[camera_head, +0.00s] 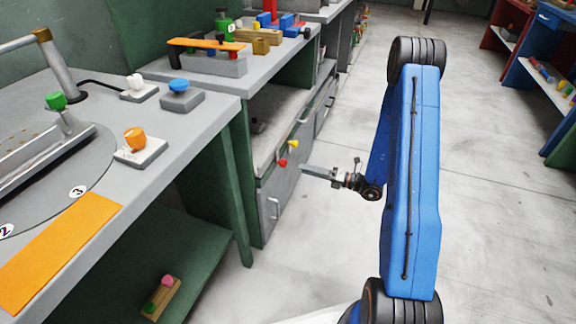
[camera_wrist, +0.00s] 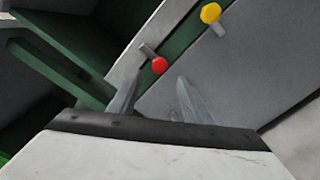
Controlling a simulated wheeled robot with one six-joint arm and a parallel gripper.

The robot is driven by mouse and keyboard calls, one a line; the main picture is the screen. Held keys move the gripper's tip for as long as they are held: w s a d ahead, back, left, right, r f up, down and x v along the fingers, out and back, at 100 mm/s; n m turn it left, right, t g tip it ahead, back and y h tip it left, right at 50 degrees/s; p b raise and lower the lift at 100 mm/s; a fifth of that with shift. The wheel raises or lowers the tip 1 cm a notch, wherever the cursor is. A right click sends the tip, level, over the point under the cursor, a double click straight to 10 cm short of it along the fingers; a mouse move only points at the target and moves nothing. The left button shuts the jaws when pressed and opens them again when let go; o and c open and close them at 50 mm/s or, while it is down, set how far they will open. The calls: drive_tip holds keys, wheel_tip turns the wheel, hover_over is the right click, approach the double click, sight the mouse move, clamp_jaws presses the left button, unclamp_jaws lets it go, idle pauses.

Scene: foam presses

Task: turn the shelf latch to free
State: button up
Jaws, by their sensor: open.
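Two small latches with grey levers sit on the front of the grey cabinet (camera_head: 272,205) under the far bench. One has a red knob (camera_head: 283,162), the other a yellow knob (camera_head: 293,143); I cannot tell from markings which is the shelf latch. My gripper (camera_head: 305,171) is to the right of the red knob, pointing at the cabinet front. In the wrist view the red knob (camera_wrist: 159,65) lies ahead between the fingertips of my open gripper (camera_wrist: 158,82), apparently untouched. The yellow knob (camera_wrist: 210,13) is farther up and right.
The near bench (camera_head: 200,125) holds a blue button (camera_head: 179,86), an orange knob (camera_head: 134,139) and an orange strip (camera_head: 60,252). Its green leg (camera_head: 240,190) stands left of the cabinet. The floor (camera_head: 500,220) to the right is clear.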

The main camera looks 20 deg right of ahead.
sight(286, 164)
drive_tip(key=x, duration=0.9)
drive_tip(key=c, duration=1.1)
drive_tip(key=shift+o, duration=0.2)
